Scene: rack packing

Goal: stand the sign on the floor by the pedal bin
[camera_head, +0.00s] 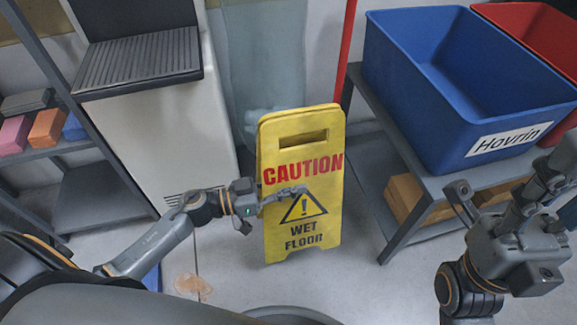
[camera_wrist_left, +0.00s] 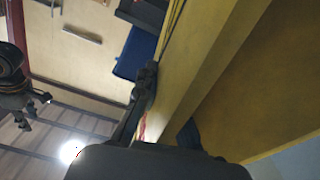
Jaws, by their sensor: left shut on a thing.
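The yellow folding sign (camera_head: 301,215) reads "CAUTION WET FLOOR" and stands upright in the middle of the head view. My left gripper (camera_head: 284,196) is shut on its left edge, with one finger across the front face. The sign's panels (camera_wrist_left: 205,60) fill much of the left wrist view, close to the fingers (camera_wrist_left: 165,115). I cannot tell whether its lower edge touches the floor. My right gripper (camera_head: 510,195) is open and empty at the right, apart from the sign. I cannot make out a pedal bin for certain.
A brownish spill (camera_head: 193,284) lies on the pale floor (camera_head: 340,285). A blue crate (camera_head: 400,95) labelled "Hovrin" and a red crate (camera_head: 530,25) sit on a grey rack at the right. A white machine (camera_head: 160,120) with a dark grille stands behind left; a shelf holds bricks (camera_head: 45,128).

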